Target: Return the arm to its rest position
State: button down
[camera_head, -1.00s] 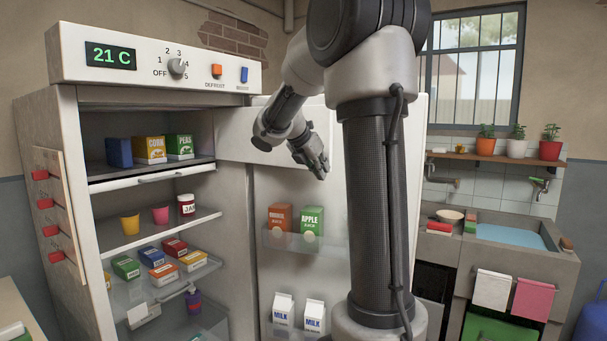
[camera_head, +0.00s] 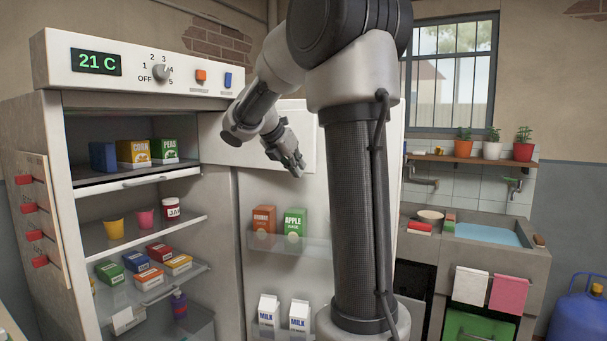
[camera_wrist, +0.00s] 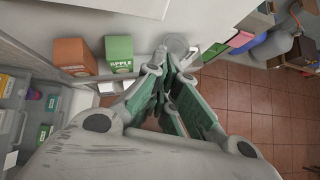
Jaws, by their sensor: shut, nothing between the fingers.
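My arm stands in front of the open fridge in the head view, its upper links raised and folded towards the left. My gripper (camera_head: 293,166) hangs in front of the fridge door (camera_head: 290,195), pointing down and to the right, above the juice cartons in the picture. It holds nothing. In the wrist view my gripper (camera_wrist: 163,103) has its fingers together, with the tiled floor below them. The orange carton (camera_wrist: 74,57) and the green apple juice carton (camera_wrist: 119,53) are to its upper left, apart from the fingers.
The fridge (camera_head: 40,130) stands open at left, with boxes and cups on its shelves. Milk cartons (camera_head: 299,315) stand low in the door. The sink counter (camera_head: 525,270) is at right, a blue gas bottle (camera_head: 580,310) beside it. Open floor (camera_wrist: 258,105) shows in the wrist view.

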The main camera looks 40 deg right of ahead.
jog(key=v, duration=0.6)
jog(key=shift+s+a+r, duration=0.2)
jog(key=shift+s+r, duration=0.1)
jog(key=shift+s, duration=0.15)
jog(key=s+a+f+m+y, duration=0.4)
jog(key=s+a+f+m, duration=0.15)
jog(key=f+m, duration=0.55)
jog(key=s+a+f+m+t+y, duration=0.1)
jog(key=s+a+f+m+y, duration=0.1)
jog(key=s+a+m, duration=0.3)
jog(key=s+a+f+m+t+y, duration=0.1)
jog(key=s+a+f+m+y, duration=0.1)
jog(key=s, duration=1.1)
jog(key=shift+a+f+m+y, duration=0.4)
jog(key=shift+a+f+m, duration=0.35)
jog(key=shift+a+m, duration=0.75)
